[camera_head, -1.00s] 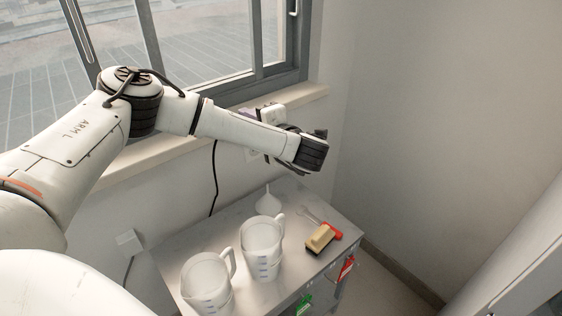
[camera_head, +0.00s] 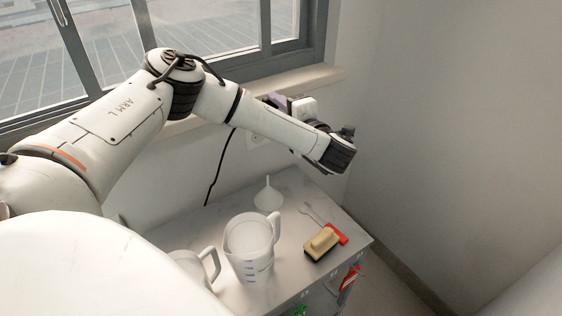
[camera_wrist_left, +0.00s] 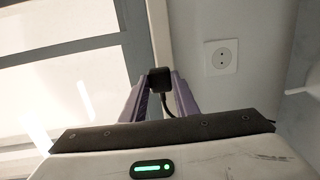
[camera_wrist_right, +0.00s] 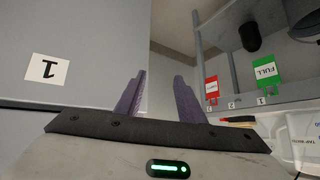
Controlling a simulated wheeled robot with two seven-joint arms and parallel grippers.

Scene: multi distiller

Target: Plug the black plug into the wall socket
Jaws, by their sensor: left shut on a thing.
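The black plug (camera_wrist_left: 160,82) is held between the purple fingertips of my left gripper (camera_wrist_left: 159,84) in the left wrist view, and its black cord runs down from it. The wall socket (camera_wrist_left: 220,57) is a white square plate with two holes, to the right of the plug and apart from it. In the head view the socket (camera_head: 256,140) shows partly behind my left forearm, and the purple fingers of my left gripper (camera_head: 276,100) are above it near the sill. The plug is hidden there. My right gripper (camera_wrist_right: 157,92) is open and empty in the right wrist view.
Below the socket a grey counter (camera_head: 290,205) bears a funnel (camera_head: 267,197), measuring jugs (camera_head: 250,250) and a brush (camera_head: 322,243). The black cord (camera_head: 218,170) hangs along the wall. A window sill (camera_head: 325,76) juts out above. A grey panel (camera_wrist_right: 70,75) stands near my right gripper.

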